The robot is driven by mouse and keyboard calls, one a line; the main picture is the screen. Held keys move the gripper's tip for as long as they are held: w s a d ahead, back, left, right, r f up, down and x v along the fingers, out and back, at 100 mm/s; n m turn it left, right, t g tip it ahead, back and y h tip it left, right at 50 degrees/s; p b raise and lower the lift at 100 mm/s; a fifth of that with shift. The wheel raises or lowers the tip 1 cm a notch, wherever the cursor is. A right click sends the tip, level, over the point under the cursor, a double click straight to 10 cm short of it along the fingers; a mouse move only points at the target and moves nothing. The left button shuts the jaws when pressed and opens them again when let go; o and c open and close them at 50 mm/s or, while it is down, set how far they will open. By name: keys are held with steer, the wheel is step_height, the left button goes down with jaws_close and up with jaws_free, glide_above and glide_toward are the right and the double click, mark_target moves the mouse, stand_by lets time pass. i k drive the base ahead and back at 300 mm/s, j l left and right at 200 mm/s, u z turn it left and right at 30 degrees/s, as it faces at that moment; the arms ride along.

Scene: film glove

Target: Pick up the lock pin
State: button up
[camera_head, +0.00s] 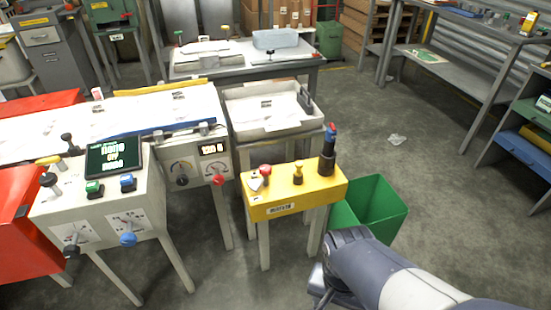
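No part is clearly marked as the lock pin. A yellow block (310,195) on a pale stand bears several upright parts. They are a red-topped knob (265,171), a small yellow knob (298,174) and a taller dark post (327,162) with a blue and red top; any of these could be the pin. My gripper (319,288) shows only in part at the bottom centre, below and in front of the yellow block and apart from it. My arm hides much of it, and its fingers cannot be made out.
A green open bin (371,209) stands on the floor right of the yellow block, behind my arm. A control console (105,205) with knobs and a screen stands at left, next to a long machine. A grey tray (262,130) lies behind the block. Open floor lies to the right.

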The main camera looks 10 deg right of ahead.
mark_target(298, 164)
steer(key=i+l+u, duration=0.8)
steer(key=k+j, duration=0.05)
steer(key=k, duration=0.05)
